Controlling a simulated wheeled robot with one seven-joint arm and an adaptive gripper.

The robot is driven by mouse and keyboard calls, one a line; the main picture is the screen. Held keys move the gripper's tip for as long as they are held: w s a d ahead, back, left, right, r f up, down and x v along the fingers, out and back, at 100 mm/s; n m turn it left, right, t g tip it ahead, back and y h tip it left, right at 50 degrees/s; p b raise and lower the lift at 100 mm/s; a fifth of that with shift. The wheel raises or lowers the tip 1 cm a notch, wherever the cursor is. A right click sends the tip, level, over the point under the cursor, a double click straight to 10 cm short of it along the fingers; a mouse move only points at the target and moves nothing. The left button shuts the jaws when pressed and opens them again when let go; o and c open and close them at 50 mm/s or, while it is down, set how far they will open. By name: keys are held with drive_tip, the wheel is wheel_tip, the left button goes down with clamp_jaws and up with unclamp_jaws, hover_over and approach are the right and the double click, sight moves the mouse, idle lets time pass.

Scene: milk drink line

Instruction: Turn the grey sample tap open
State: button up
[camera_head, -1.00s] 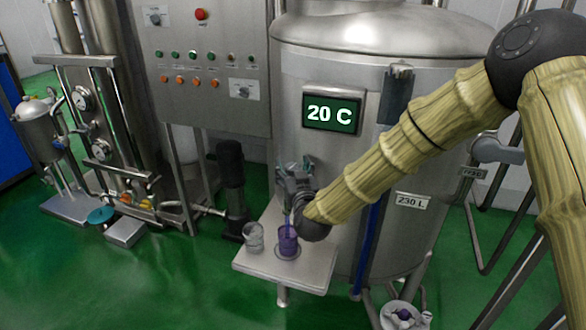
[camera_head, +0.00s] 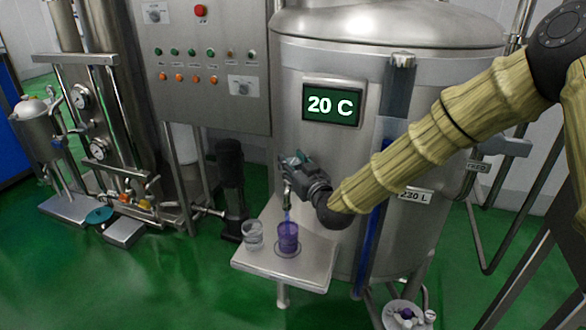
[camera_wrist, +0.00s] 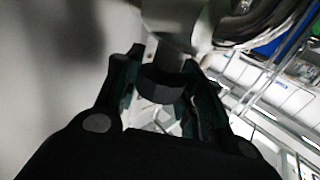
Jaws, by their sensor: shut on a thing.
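The tap's metal spout (camera_head: 287,197) comes off the front of the steel tank, above a small shelf. My gripper (camera_head: 292,166) is at the tap, coming from the right, and hides most of it. In the wrist view my gripper (camera_wrist: 163,80) has a finger on either side of a dark grey tap handle (camera_wrist: 161,88) and is shut on it. A metal tap body (camera_wrist: 170,22) shows beyond the handle. A thin blue-violet streak runs from below the spout down to a purple cup (camera_head: 288,236).
The purple cup stands on a round coaster on the steel shelf (camera_head: 312,262). A clear cup (camera_head: 252,236) stands to its left. The tank (camera_head: 335,160) with its display reading 20 C (camera_head: 332,104) is close behind. A black post (camera_head: 231,180) stands left of the shelf.

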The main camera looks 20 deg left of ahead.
drive_tip(key=shift+y, duration=0.3)
drive_tip(key=o, duration=1)
drive_tip(key=v, duration=1.2)
drive_tip(key=shift+d+r, duration=0.1)
drive_tip(key=shift+r, duration=0.15)
